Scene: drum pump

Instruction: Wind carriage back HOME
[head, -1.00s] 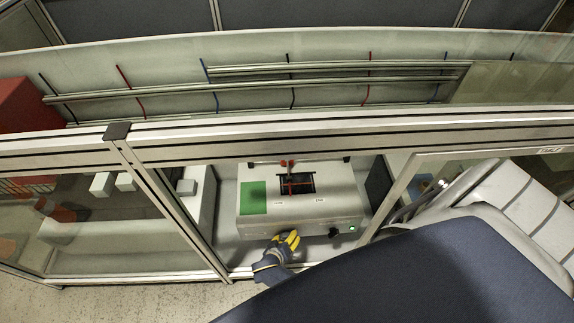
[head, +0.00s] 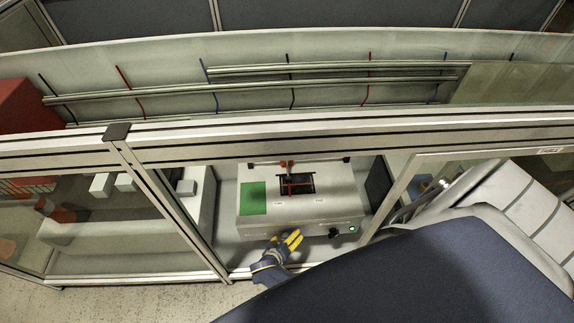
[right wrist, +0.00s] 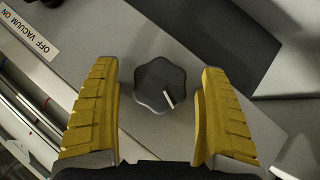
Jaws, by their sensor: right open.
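The pump box (head: 290,212) is a pale housing with a green pad on top. The carriage (head: 298,184), a dark frame with a red strip, sits in the top's opening. My right gripper (head: 291,239), with yellow fingers, is at the front face of the box. In the right wrist view my right gripper (right wrist: 160,115) is open. A dark lobed knob (right wrist: 160,84) with a pale pointer mark lies between and just beyond its fingertips, with gaps on both sides. In the head view the gripper hides this knob. My left gripper is not in view.
Another black knob (head: 334,233) and a green-lit button (head: 352,228) sit right of the gripper. The right wrist view shows an "OFF VACUUM ON" label (right wrist: 31,30). A metal frame post (head: 175,210) stands left of the box. A glazed panel (head: 475,165) is at right.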

